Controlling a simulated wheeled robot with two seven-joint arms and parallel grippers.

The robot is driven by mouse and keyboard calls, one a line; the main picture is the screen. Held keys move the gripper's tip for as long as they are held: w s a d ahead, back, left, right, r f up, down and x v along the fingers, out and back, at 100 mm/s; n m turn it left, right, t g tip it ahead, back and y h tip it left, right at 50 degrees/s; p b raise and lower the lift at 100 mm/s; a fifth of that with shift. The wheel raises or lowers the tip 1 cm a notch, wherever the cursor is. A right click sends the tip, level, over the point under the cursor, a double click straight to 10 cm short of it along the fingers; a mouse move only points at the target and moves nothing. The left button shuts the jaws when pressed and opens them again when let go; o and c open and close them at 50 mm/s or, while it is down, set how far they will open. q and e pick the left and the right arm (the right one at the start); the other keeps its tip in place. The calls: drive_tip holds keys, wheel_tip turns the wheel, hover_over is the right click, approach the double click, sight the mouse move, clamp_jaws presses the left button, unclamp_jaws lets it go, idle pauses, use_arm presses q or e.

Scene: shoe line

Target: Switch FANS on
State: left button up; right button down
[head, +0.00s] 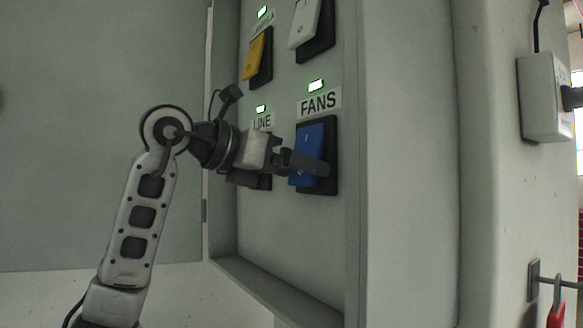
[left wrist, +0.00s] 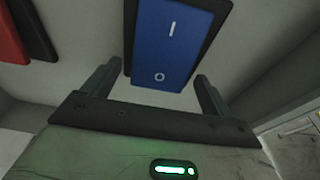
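The FANS switch is a blue rocker (head: 306,150) in a black frame, under the FANS label (head: 319,102) in the head view. A green light (head: 316,86) is lit above the label. In the left wrist view the blue rocker (left wrist: 172,42) shows "I" at its upper part and "O" at its lower end. My left gripper (head: 308,165) is at the lower half of the rocker in the head view. Its two fingers (left wrist: 152,82) stand apart on either side of the rocker's lower end, with nothing held. I cannot tell whether they touch it. My right gripper is not in view.
Above are a yellow switch (head: 255,57) and a white switch (head: 304,22). The LINE label (head: 262,121) is to the left, its switch mostly hidden by my arm. A red switch (left wrist: 14,42) shows in the left wrist view. The cabinet's side wall (head: 352,220) stands close on the right.

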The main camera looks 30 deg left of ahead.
use_arm(q)
drive_tip(key=b+v, duration=0.2)
drive_tip(key=v, duration=1.4)
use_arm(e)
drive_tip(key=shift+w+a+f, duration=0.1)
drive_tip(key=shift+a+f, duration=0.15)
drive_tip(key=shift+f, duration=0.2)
use_arm(q)
drive_tip(key=shift+d, duration=0.1)
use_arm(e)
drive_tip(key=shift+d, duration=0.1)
